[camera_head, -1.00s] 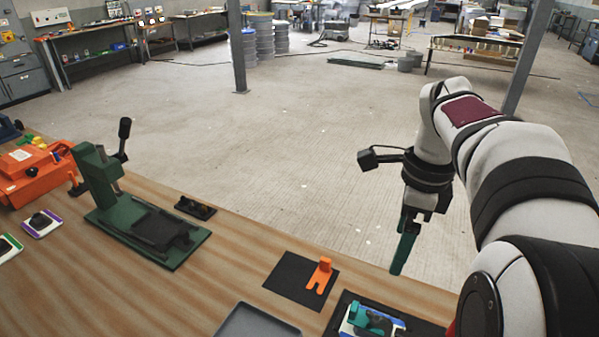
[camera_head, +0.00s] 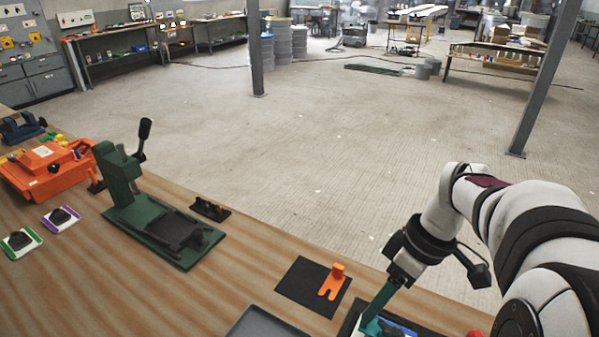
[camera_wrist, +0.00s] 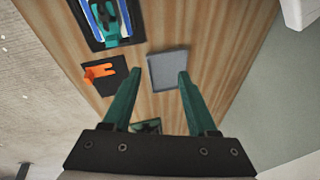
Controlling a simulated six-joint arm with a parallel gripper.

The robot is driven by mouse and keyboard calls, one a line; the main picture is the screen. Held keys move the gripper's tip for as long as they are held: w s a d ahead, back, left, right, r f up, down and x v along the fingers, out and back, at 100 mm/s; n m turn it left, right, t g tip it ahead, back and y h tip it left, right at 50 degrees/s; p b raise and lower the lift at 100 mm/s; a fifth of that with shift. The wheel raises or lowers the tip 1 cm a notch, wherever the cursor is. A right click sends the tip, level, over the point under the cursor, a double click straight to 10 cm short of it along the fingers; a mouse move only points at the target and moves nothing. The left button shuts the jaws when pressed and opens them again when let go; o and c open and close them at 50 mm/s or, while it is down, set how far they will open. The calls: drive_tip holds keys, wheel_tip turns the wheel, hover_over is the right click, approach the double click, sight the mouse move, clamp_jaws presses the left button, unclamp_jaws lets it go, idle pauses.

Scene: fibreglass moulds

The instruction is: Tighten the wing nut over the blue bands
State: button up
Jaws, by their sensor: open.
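The blue-banded plate with a teal part on it (camera_wrist: 106,18) sits on a dark mat at the top of the wrist view. In the head view its blue band (camera_head: 402,327) shows at the bottom edge, and the rest is cut off or hidden by my gripper. The teal part appears to be the wing nut. My gripper (camera_wrist: 155,76) is open, with green fingers apart and nothing between the tips. In the head view a green finger (camera_head: 378,302) slants down over the near part of the plate. I cannot tell whether it touches.
An orange forked piece (camera_head: 332,282) lies on a black mat beside a grey tray (camera_wrist: 168,70). A green press (camera_head: 160,225), an orange case (camera_head: 45,172), and green-edged (camera_head: 20,241) and purple-edged (camera_head: 61,218) plates stand further left.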

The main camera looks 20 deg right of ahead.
sight(389, 327)
drive_tip(key=d+f+n+t, duration=0.1)
drive_tip(key=d+f+n, duration=0.15)
drive_tip(key=d, duration=0.45)
drive_tip(key=d+f+n, duration=0.1)
drive_tip(key=d+n, duration=0.3)
drive_tip(key=d, duration=0.2)
drive_tip(key=shift+y, duration=0.3)
drive_tip(key=x, duration=1)
drive_tip(key=w+x, duration=0.1)
drive_tip(key=x, duration=0.4)
drive_tip(key=shift+w+d+f, duration=0.1)
drive_tip(key=shift+f, duration=0.2)
clamp_jaws()
